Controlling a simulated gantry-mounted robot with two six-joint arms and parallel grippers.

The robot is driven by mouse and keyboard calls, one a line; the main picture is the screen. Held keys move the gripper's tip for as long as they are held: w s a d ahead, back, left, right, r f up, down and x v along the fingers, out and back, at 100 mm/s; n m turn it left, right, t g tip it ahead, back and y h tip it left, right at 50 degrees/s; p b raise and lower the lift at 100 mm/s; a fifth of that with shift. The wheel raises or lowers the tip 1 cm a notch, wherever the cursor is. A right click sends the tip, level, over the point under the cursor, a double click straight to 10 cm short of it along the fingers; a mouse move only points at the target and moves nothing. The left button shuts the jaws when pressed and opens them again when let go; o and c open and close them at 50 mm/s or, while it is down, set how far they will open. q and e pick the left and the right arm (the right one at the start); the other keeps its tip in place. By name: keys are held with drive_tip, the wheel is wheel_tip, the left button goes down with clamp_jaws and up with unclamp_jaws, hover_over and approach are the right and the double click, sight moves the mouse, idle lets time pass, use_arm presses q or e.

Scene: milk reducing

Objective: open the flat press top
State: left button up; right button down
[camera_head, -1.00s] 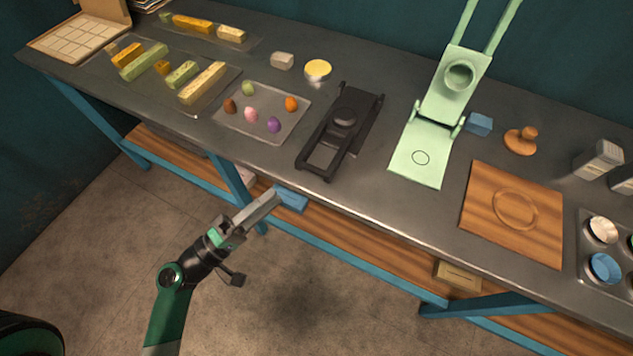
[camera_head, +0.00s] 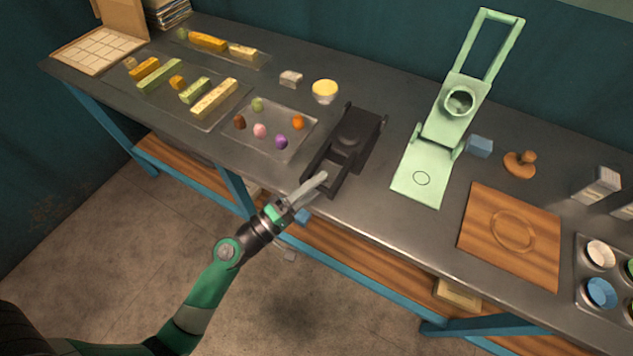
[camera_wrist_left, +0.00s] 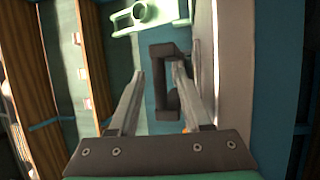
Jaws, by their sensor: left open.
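The black flat press (camera_head: 356,140) lies on the metal table with its dark plate at the back and its handle frame towards the front edge. It looks closed. My left gripper (camera_head: 316,186) is at the table's front edge, by the front of the black press's handle. In the left wrist view, the two fingers (camera_wrist_left: 160,72) are apart, with the dark press frame (camera_wrist_left: 163,48) showing beyond and between them. I cannot tell whether they touch it. My right gripper is not in view.
A light green press (camera_head: 428,172) stands open to the right, its upper part raised. A tray of coloured balls (camera_head: 262,143) lies to the left. A blue block (camera_head: 479,146), a wooden stamp (camera_head: 520,164) and a wooden board (camera_head: 511,233) are further right.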

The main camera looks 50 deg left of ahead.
use_arm(q)
clamp_jaws()
idle(1.4)
